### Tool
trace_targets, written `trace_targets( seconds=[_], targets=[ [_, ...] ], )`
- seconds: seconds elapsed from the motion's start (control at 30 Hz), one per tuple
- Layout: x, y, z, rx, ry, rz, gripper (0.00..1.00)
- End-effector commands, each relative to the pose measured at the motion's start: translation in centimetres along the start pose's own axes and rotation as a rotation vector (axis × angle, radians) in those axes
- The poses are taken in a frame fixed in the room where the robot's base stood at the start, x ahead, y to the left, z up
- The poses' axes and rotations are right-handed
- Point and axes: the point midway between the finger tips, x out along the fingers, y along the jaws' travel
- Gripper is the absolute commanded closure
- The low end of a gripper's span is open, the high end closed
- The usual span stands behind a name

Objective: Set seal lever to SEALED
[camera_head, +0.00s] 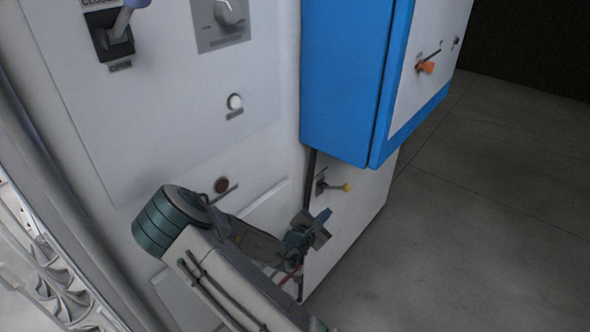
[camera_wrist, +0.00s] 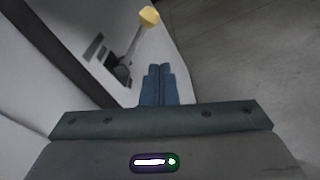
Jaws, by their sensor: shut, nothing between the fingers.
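A lever with a yellow knob (camera_head: 346,187) sticks out from the lower white panel, below the blue box. Its label is too small to read, so I cannot tell its setting. In the wrist view the yellow knob (camera_wrist: 148,17) is at the top, on a metal rod that slants down left to a dark slot. My gripper (camera_head: 326,213) is just below the lever in the head view. In the wrist view my gripper's blue fingers (camera_wrist: 159,69) are together and empty, below and slightly right of the knob, apart from it.
A blue box (camera_head: 345,80) overhangs the lever, with an orange-handled control (camera_head: 426,67) on its white face. A larger lever (camera_head: 115,40) and a dial (camera_head: 228,12) are at upper left. Bare grey floor (camera_head: 480,200) lies to the right.

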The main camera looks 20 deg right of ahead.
Motion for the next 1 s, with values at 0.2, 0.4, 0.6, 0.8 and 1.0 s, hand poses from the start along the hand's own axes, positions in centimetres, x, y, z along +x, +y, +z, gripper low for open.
trace_targets(
  seconds=[0.2, 0.4, 0.6, 0.8, 1.0],
  targets=[
    [-0.1, -0.1, -0.2, 0.082, 0.062, -0.034, 1.00],
    [-2.0, 0.4, -1.4, 0.414, 0.309, -0.182, 1.00],
    [-5.8, 2.2, -1.4, 0.770, 0.563, -0.382, 1.00],
    [-10.6, 4.6, 0.9, 1.058, 0.766, -0.601, 1.00],
    [-15.6, 6.3, 5.3, 1.263, 0.907, -0.827, 1.00]
  ],
)
